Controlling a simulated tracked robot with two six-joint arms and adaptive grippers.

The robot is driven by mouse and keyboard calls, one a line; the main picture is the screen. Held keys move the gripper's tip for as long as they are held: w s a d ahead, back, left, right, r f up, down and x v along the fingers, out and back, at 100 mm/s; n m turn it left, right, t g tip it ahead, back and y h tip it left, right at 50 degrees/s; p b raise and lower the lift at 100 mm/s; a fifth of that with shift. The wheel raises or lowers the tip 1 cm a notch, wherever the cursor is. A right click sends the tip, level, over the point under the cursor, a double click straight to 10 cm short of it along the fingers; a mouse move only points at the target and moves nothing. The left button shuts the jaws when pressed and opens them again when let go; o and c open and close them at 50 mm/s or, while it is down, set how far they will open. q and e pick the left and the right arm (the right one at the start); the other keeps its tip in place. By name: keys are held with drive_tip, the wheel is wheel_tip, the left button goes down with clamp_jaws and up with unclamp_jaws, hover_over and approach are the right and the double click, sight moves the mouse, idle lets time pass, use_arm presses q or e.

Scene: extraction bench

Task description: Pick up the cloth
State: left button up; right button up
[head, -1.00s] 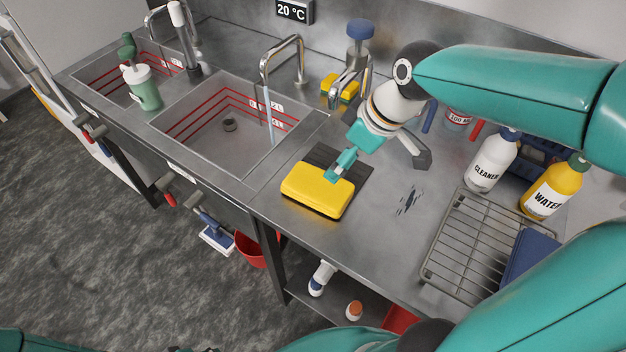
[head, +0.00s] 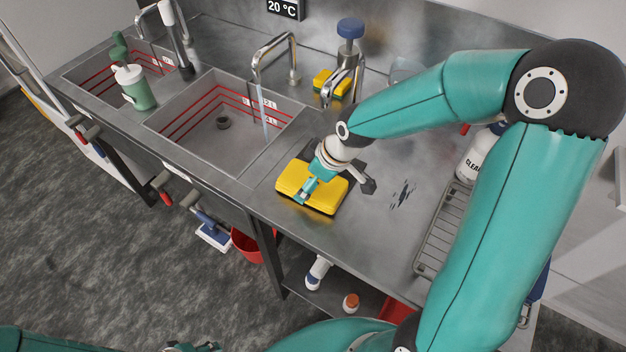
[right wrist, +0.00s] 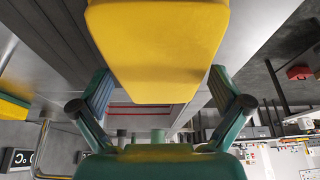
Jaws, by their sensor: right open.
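The cloth (head: 290,181) is a thick, folded yellow pad. In the right wrist view the yellow cloth (right wrist: 158,40) fills the top centre, between the two spread fingers of the open right gripper (right wrist: 158,78). I cannot tell whether the fingers touch it. A small part of my left gripper (head: 192,347) shows at the bottom edge; its jaws are not clear.
The large sink (head: 200,146) has a running tap (head: 266,58). A yellow-green sponge (head: 328,82) and a blue-capped bottle (head: 351,40) stand at the back. A wire rack (head: 437,237) and a cleaner bottle (head: 472,160) are to the right, partly behind my arm.

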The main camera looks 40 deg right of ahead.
sight(304, 181)
drive_tip(key=shift+w+f, duration=0.1)
drive_tip(key=shift+f, duration=0.2)
drive_tip(key=c, duration=0.9)
drive_tip(key=shift+r, duration=0.15)
drive_tip(key=shift+r, duration=0.45)
drive_tip(key=shift+a+r+b, duration=0.25)
drive_tip(key=shift+r+b, duration=0.05)
drive_tip(key=shift+r, duration=0.3)
drive_tip(key=shift+a+r+b, duration=0.2)
drive_tip(key=shift+r+b, duration=0.1)
drive_tip(key=shift+r, duration=0.25)
drive_tip(key=shift+s+a+b, duration=0.85)
drive_tip(key=shift+s+a, duration=0.3)
drive_tip(key=shift+a, duration=1.5)
drive_tip(key=shift+s+a+b, duration=0.85)
drive_tip(key=shift+s+a, duration=0.3)
drive_tip(key=shift+a, duration=1.5)
drive_tip(key=shift+s+a+b, duration=0.85)
drive_tip(key=shift+s+a, duration=0.3)
drive_tip(key=shift+a, duration=1.5)
